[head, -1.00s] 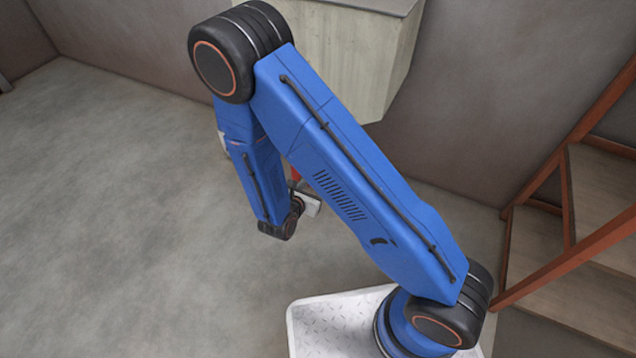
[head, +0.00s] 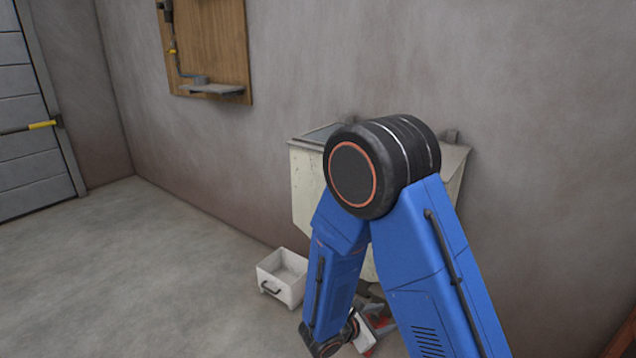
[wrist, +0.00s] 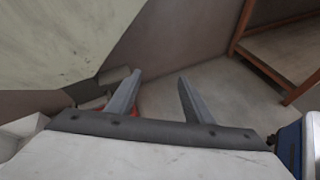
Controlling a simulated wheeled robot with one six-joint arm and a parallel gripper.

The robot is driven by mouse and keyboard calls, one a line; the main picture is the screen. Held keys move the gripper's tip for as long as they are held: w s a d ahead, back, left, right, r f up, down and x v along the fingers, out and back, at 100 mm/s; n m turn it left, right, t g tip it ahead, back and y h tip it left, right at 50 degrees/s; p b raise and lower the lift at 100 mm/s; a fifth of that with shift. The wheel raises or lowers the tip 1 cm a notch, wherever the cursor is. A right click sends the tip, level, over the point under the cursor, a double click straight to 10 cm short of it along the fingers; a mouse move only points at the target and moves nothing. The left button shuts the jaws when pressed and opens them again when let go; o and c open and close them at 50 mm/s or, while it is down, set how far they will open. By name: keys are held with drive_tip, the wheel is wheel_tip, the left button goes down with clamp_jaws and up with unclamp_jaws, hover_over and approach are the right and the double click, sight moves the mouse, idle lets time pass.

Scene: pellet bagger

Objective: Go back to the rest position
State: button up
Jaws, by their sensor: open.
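My gripper shows in the wrist view (wrist: 158,92) with its two grey fingers apart and nothing between them. Bare floor and the foot of a wall show past the fingertips. In the head view my blue arm bends down in front of a cream hopper (head: 304,190), which also fills the upper left of the wrist view (wrist: 60,40). The gripper end is low beside the hopper, mostly hidden by my arm. Something red lies near it, partly hidden.
A white open bin with a handle (head: 282,276) stands on the floor left of my arm. A wooden board with a small shelf (head: 207,50) hangs on the back wall. A grey door (head: 35,120) is at far left. The floor at left is clear. A red-brown frame (wrist: 262,55) stands at upper right.

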drive_tip(key=s+d+r+m+g+y, duration=0.3)
drive_tip(key=s+d+r+m+g, duration=0.3)
drive_tip(key=s+d+r+m, duration=0.8)
drive_tip(key=s+a+r+m+t+y, duration=0.3)
drive_tip(key=s+r+m+y, duration=0.4)
drive_tip(key=s+r, duration=0.5)
drive_tip(key=shift+s+a+r+m+y, duration=0.2)
drive_tip(key=shift+a+r+m+y, duration=0.1)
drive_tip(key=shift+a+r+m, duration=0.35)
